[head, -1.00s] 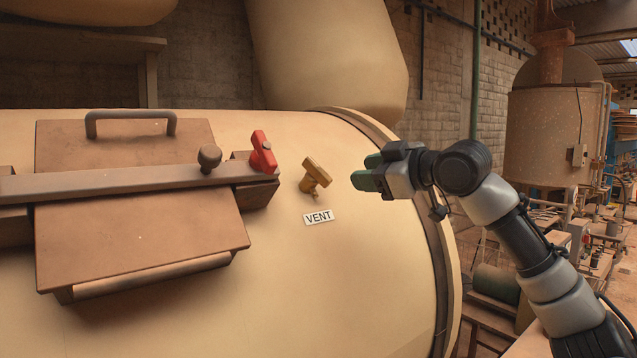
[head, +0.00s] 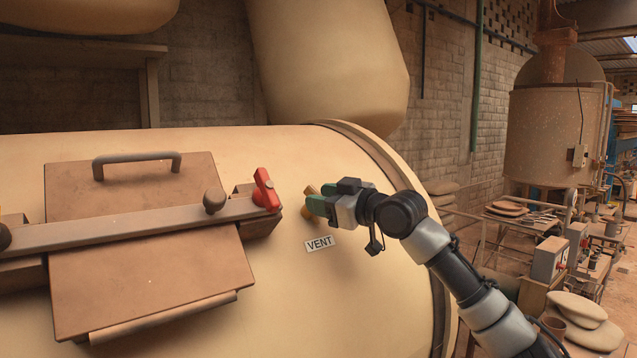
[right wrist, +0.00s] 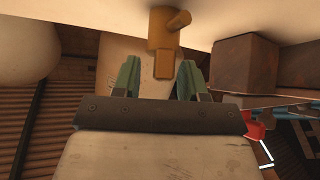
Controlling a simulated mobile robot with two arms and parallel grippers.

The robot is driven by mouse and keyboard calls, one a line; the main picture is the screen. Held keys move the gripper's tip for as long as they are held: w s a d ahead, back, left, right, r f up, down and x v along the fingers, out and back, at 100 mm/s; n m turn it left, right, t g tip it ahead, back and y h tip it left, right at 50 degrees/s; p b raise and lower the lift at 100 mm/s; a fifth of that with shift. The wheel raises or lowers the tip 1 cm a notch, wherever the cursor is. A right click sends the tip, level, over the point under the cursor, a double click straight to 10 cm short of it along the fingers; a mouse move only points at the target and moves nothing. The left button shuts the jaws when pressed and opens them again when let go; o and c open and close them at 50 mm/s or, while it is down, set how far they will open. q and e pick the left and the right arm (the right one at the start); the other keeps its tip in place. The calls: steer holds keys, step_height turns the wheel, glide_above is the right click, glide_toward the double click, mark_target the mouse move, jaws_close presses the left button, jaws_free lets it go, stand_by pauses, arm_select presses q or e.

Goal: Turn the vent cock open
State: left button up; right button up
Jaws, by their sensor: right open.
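The brass-yellow vent cock (head: 311,190) sits on the cream drum, above the white VENT label (head: 320,243). It is partly hidden behind my right gripper in the head view. My right gripper (head: 316,205) is at the cock from the right, with its green fingers apart. In the right wrist view the cock (right wrist: 163,45) hangs from the drum surface, and its lower end reaches down between the open green fingertips (right wrist: 158,78). I see clear gaps on both sides, so the fingers do not seem to grip it. My left gripper is not in view.
Left of the cock are a red handle (head: 266,190) and a hatch door (head: 155,290) with a long bar (head: 130,225) and round knob (head: 215,200). The cream drum (head: 370,280) fills the middle. Benches and a tank (head: 548,135) stand at the right.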

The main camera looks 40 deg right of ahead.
steer(key=shift+w+a, duration=0.15)
steer(key=shift+w, duration=0.5)
jaws_close()
steer(key=shift+f+m, duration=0.1)
steer(key=shift+m, duration=0.2)
steer(key=shift+m+t+h, duration=0.3)
steer(key=shift+m+h, duration=1.4)
steer(key=shift+m, duration=0.2)
